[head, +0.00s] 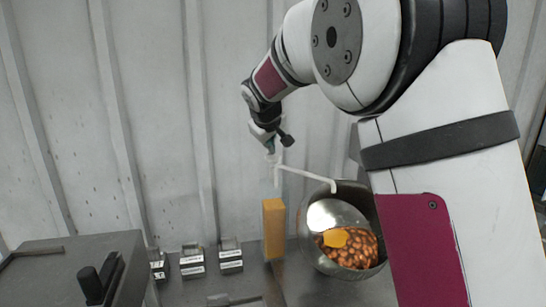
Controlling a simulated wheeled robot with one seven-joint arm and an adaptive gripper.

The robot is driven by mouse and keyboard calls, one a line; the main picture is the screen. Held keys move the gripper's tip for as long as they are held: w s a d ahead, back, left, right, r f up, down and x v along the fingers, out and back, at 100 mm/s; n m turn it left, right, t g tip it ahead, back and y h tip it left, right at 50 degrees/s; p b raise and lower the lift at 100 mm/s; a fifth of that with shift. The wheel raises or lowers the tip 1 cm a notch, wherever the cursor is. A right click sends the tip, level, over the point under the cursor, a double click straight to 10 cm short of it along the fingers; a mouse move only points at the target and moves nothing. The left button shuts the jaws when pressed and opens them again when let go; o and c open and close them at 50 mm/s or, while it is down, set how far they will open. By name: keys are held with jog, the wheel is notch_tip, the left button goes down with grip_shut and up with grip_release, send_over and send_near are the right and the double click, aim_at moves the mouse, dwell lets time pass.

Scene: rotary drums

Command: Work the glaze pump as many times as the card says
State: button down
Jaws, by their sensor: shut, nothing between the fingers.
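The glaze pump is an orange, upright block-like bottle (273,230) with a thin white stem. Its long white spout (308,175) slopes right to the mouth of a steel drum (310,262). Inside the drum lie brown nuts (352,256) with an orange-yellow patch of glaze (335,238) on them. My gripper (270,150) is shut and empty, pointing down right at the top of the pump stem. I cannot tell whether it touches the pump head. I cannot make out a card with a readable number.
Several small metal holders with white labels (192,262) stand left of the pump, their text too small to read. A grey box (60,270) with a black handle (92,284) is at lower left. A corrugated wall (150,110) stands behind.

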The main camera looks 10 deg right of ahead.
aim_at(270, 156)
jog(key=shift+f, duration=1.05)
dwell(1.4)
jog(key=shift+r, duration=1.5)
jog(key=shift+r+p, duration=0.35)
jog(key=shift+r, duration=2.15)
